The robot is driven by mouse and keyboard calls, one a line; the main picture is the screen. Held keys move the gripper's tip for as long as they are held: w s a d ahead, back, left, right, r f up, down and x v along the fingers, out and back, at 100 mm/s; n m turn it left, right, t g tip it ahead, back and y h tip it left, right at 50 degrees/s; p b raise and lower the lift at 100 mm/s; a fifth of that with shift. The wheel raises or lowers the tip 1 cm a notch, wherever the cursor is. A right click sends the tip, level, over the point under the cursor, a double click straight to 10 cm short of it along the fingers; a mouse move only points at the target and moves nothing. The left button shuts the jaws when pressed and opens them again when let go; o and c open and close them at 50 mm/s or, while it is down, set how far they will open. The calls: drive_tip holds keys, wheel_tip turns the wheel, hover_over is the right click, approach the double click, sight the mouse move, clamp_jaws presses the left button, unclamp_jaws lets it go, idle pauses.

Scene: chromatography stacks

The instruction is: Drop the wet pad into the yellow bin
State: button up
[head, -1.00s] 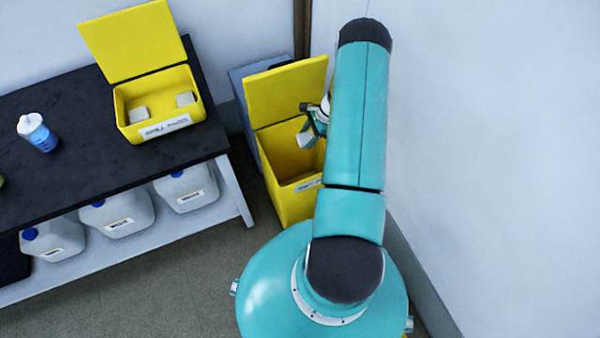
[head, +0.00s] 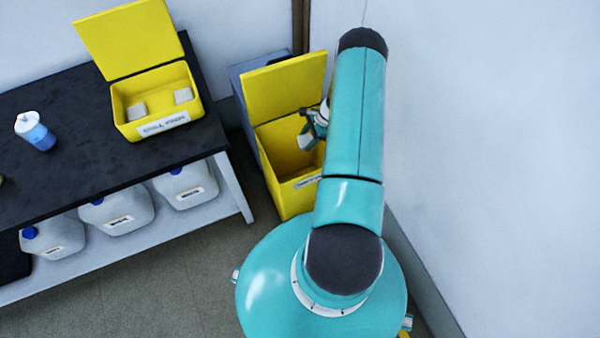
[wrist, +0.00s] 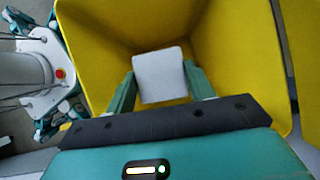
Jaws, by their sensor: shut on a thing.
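The yellow bin (head: 290,202) stands on the floor between the bench and the right wall, its lid raised at the back. My gripper (head: 312,134) is over its open top, partly hidden by my arm. It is shut on a pale grey square pad (head: 306,141). In the wrist view, the pad (wrist: 160,75) sits between the two fingers of my gripper (wrist: 160,88), with the yellow bin's inner walls (wrist: 228,45) around and beyond it. The pad looks clear of the walls. I cannot tell its height above the bin floor.
A smaller yellow box (head: 193,102) with an open lid sits on the black bench (head: 85,165) and holds two pale pads. Several white jugs (head: 118,211) are on the shelf below. The white wall (head: 480,150) is close on the right.

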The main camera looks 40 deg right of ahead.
drive_tip(key=shift+w+f, duration=0.1)
drive_tip(key=shift+f, duration=0.1)
drive_tip(key=o, duration=1.2)
drive_tip(key=v, duration=1.3)
drive_tip(key=shift+d+r, duration=0.25)
drive_tip(key=shift+r, duration=0.05)
